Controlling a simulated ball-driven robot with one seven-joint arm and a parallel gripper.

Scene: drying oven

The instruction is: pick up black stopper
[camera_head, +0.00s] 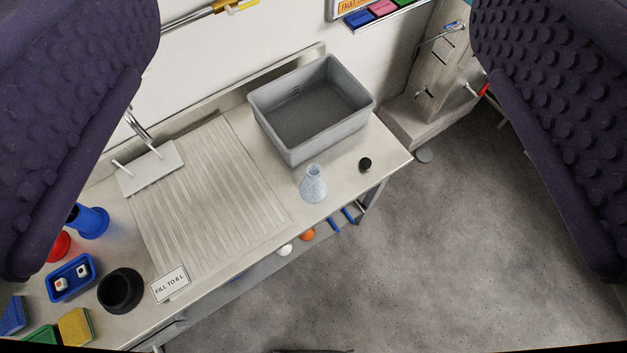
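The black stopper (365,165) is a small dark round piece standing on the steel bench (394,155) near its right end. It is in front of the grey tub and to the right of a pale blue speckled flask (313,184), apart from both. My gripper (315,140) shows as two dark studded finger pads at the left and right edges of the view. The pads are wide apart and nothing is between them. The bench lies well beyond the pads, and the stopper shows right of the middle between them.
A grey tub (355,112) stands at the bench's back. The ribbed drainboard (215,190) lies left of it. A black cup (120,290), a blue tray (57,275) and sponges (74,327) are at the left. Bare floor (470,250) lies right of the bench.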

